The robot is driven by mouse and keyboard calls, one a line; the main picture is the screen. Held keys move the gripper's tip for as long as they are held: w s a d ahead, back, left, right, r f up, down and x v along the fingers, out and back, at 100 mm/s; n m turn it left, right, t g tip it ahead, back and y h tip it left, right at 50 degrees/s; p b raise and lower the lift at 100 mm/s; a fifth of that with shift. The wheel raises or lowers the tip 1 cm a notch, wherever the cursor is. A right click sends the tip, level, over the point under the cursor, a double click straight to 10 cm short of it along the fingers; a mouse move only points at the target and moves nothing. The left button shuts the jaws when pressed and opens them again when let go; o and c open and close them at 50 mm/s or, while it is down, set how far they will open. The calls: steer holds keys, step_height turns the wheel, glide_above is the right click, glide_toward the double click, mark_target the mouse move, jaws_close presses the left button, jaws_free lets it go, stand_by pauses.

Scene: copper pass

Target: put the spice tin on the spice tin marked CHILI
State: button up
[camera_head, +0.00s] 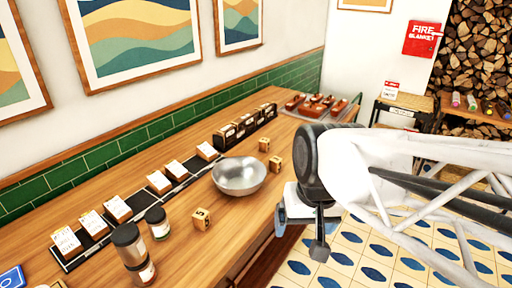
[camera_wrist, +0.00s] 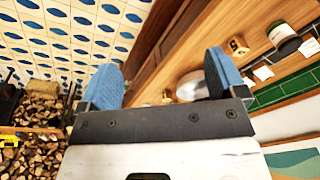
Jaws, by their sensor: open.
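A spice tin (camera_head: 157,222) with a dark lid and pale label stands upright on the wooden counter at the lower left. Beside it, nearer the camera, is a taller dark-lidded shape (camera_head: 128,238) with a pale label low down; I cannot tell whether it is one container or two tins stacked or overlapping. No CHILI marking is readable. A dark tin with a white label (camera_wrist: 284,38) shows at the upper right of the wrist view. My gripper (camera_head: 300,228) is open and empty beyond the counter's front edge, well right of the tins; its blue fingers (camera_wrist: 163,80) are wide apart.
A metal bowl (camera_head: 239,178) stands mid-counter, between the tins and my gripper. Small wooden number blocks (camera_head: 201,219) stand around it. Cards on dark strips (camera_head: 160,183) line the back, with dark boxes (camera_head: 245,124) and a tray (camera_head: 346,112) farther off.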

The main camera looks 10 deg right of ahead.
steer(key=shift+s+d+r+n+t+h, duration=0.1)
steer(key=shift+s+d+n+t+h, duration=0.35)
steer(key=shift+s+d, duration=0.45)
